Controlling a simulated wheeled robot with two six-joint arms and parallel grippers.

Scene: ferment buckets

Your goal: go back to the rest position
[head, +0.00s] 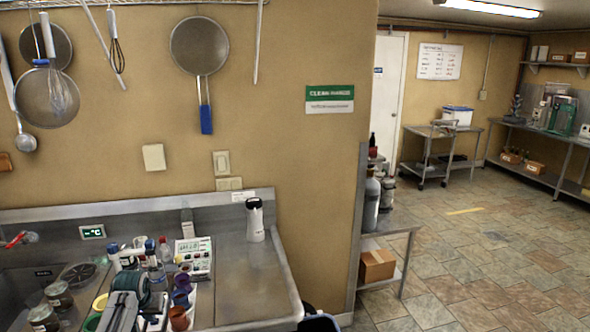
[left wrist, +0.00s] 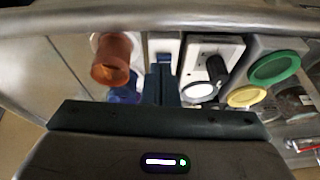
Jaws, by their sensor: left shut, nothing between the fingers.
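My left gripper (head: 122,308) is low over the cluttered counter at the bottom left of the head view. In the left wrist view its fingers (left wrist: 161,82) are together in the middle, with nothing between them. An orange-brown cup (left wrist: 113,60) stands left of the fingers, and a blue cup (left wrist: 125,93) is close beside them, partly hidden. Whether the fingers touch anything below, I cannot tell. My right gripper does not show.
Orange (head: 179,319) and purple (head: 181,298) cups stand right of the gripper. Bottles (head: 150,253), a white meter (head: 194,257) and jars (head: 59,295) crowd around. A white canister (head: 255,220) stands farther right. The counter's right part (head: 245,285) is clear.

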